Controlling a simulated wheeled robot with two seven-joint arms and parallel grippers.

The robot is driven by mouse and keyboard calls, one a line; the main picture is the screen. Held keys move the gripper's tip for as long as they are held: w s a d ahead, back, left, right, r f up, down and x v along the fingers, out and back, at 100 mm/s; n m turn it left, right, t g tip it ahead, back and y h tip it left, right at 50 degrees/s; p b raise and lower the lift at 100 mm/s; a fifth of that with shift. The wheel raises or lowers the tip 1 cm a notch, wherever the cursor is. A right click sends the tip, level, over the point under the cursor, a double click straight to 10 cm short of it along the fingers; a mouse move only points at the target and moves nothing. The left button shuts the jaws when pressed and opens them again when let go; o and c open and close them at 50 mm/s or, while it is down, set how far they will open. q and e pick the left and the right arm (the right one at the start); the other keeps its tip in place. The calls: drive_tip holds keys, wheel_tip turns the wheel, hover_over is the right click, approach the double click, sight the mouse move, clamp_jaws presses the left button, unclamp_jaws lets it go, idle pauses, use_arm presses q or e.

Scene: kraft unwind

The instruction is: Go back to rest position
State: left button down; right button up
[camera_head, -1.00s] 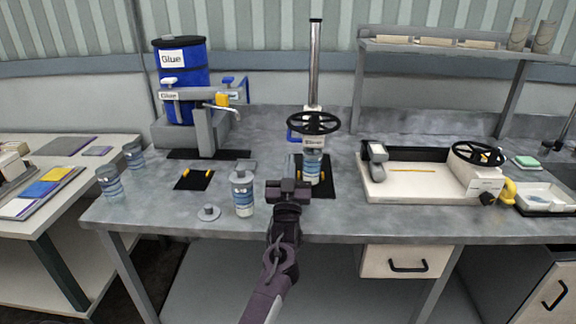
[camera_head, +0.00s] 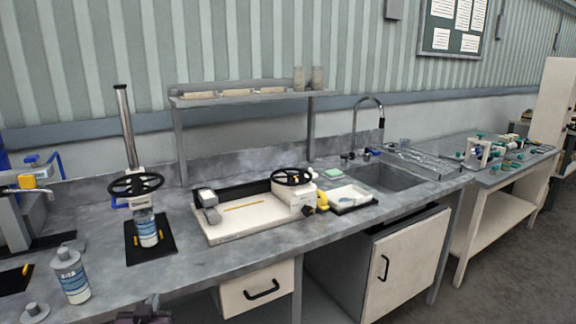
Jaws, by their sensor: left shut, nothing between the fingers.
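My left gripper (camera_head: 145,312) shows only at the bottom edge of the view, low in front of the grey workbench (camera_head: 190,262). It is shut and holds nothing, and most of it is cut off by the frame. It is apart from the bottle with blue and white bands (camera_head: 72,276) standing on the bench at the left. My right gripper is not in view.
A press with a black handwheel (camera_head: 136,185) holds a bottle over a black mat (camera_head: 165,242). A white tray machine (camera_head: 250,218) stands mid-bench, a sink (camera_head: 385,178) to its right. A drawer (camera_head: 258,290) is below the front edge.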

use_arm(q)
drive_tip(key=s+d+f+m+g+h, duration=0.1)
drive_tip(key=s+d+f+g, duration=0.25)
drive_tip(key=s, duration=0.55)
drive_tip(key=s+d+f+m+g+h, duration=0.15)
drive_tip(key=s+d+g, duration=0.35)
drive_tip(key=s, duration=0.5)
drive_tip(key=s+d+f+m+g+h, duration=0.1)
drive_tip(key=s+d+f+g, duration=0.3)
drive_tip(key=s, duration=0.5)
wheel_tip(320, 180, down, 31)
drive_tip(key=s, duration=0.2)
drive_tip(key=s+a+f+g, duration=0.1)
drive_tip(key=s+a+f, duration=0.1)
drive_tip(key=s+f, duration=0.6)
drive_tip(key=s+a+f+g, duration=0.1)
drive_tip(key=s+a+f, duration=0.1)
drive_tip(key=s+f, duration=0.7)
drive_tip(key=shift+s, duration=1.1)
drive_tip(key=c, duration=2.1)
unclamp_jaws()
drive_tip(key=shift+a, duration=0.1)
drive_tip(key=shift+c, duration=0.2)
